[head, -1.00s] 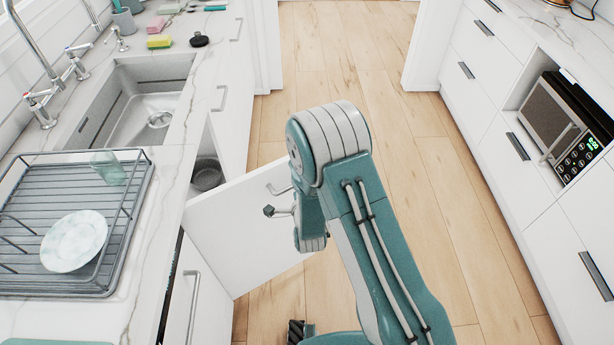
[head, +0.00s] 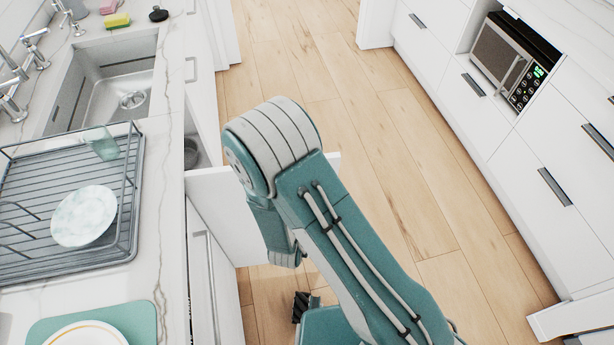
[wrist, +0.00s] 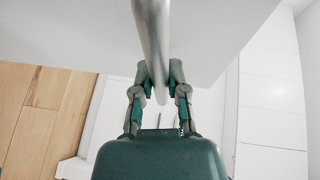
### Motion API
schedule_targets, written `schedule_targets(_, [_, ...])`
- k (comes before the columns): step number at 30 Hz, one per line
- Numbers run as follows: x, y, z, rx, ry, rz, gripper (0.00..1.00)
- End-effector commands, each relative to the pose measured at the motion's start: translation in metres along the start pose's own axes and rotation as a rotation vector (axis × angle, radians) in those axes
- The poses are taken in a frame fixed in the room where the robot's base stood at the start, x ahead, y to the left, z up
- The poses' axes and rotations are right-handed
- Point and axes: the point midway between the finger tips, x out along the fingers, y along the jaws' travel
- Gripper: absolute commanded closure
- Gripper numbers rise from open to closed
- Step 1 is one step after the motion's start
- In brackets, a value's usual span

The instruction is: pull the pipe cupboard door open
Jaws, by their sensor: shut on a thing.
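The white cupboard door (head: 222,212) under the sink counter stands swung out over the floor, roughly square to the cabinet front. In the head view my arm covers much of it and hides its handle. In the wrist view my gripper (wrist: 160,88) is shut on the metal bar handle (wrist: 152,35), with one finger on each side of the bar. The pale door face (wrist: 75,25) fills the upper part of that view. Inside the cupboard a dark round thing (head: 190,153) shows only in part.
A dish rack (head: 60,262) with a plate (head: 84,216) and a glass stands on the counter by the sink (head: 115,90). White drawers and a microwave (head: 500,58) line the right side. Wooden floor (head: 375,150) is clear between; a low drawer at lower right stands out.

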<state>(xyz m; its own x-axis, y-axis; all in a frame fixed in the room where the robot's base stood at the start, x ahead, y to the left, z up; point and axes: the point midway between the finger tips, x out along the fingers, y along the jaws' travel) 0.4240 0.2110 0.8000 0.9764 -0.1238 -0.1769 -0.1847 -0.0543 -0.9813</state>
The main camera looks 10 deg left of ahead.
Motion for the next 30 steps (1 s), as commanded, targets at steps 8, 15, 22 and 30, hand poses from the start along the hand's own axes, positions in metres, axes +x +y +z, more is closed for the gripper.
schedule_targets(8, [-0.0122,0.0065,-0.0015,0.001,0.03,0.015,1.0])
schedule_targets(15, [-0.0126,0.0064,-0.0015,0.002,0.032,0.015,1.0])
schedule_targets(22, [-0.0124,0.006,-0.0012,0.003,0.032,0.014,0.46])
schedule_targets(30, [-0.0119,0.0037,-0.0021,0.006,0.033,0.009,0.46])
